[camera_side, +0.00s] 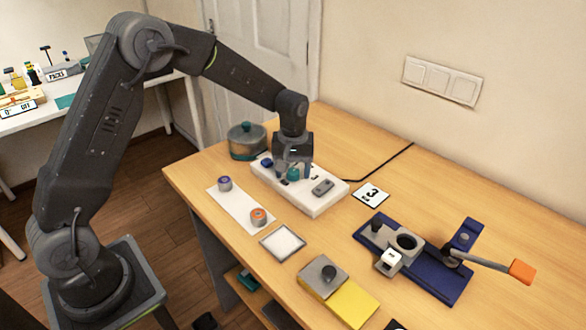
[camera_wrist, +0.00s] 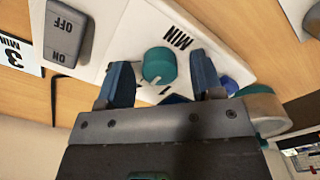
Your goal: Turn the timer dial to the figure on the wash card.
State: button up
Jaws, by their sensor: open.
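The teal timer dial (camera_side: 293,174) sits on a white panel (camera_side: 318,207), which also shows "MIN" in the wrist view. In that view the dial (camera_wrist: 158,66) stands between the two blue fingers of my gripper (camera_wrist: 161,68), with a visible gap on each side. My gripper (camera_side: 293,168) is open and points down over the dial in the side view. The wash card (camera_side: 370,195) lies on the table right of the panel and shows a 3; the wrist view shows part of it (camera_wrist: 18,50) with "3 MIN". The dial's setting cannot be read.
A grey ON/OFF switch (camera_wrist: 67,35) and a blue part (camera_side: 266,162) are also on the panel. A lidded pot (camera_side: 248,141) stands behind. A white strip with two knobs (camera_side: 240,210), a white square (camera_side: 282,243) and a blue fixture (camera_side: 440,283) lie nearby.

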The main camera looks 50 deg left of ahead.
jog(key=c, duration=0.9)
jog(key=m, duration=0.4)
jog(key=shift+m, duration=2.9)
jog(key=o, duration=0.9)
